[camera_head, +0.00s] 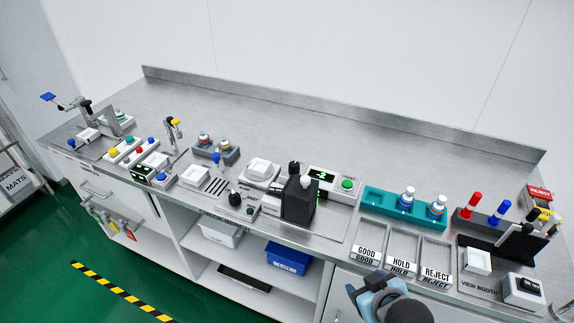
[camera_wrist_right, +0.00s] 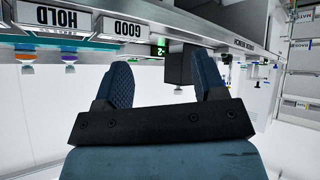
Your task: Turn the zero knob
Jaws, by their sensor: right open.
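A black knob (camera_head: 234,198) stands on a small grey plate at the front of the bench, in the middle of the head view. I cannot read a label that marks it as the zero knob. To its right is a black block-shaped device (camera_head: 299,200), beside a white unit (camera_head: 330,184) with a green lit display and a green button. My right gripper (camera_head: 376,288) is in front of the bench, below the sorting trays and apart from the knob. In the right wrist view its blue fingers (camera_wrist_right: 166,78) are spread with nothing between them. My left gripper is out of view.
Trays marked GOOD, HOLD and REJECT (camera_head: 437,276) lie on the bench behind my right gripper. A teal rack (camera_head: 379,203) with bottles stands behind them. A view booth (camera_head: 490,240) is at the right. The rear of the bench top (camera_head: 290,125) is clear.

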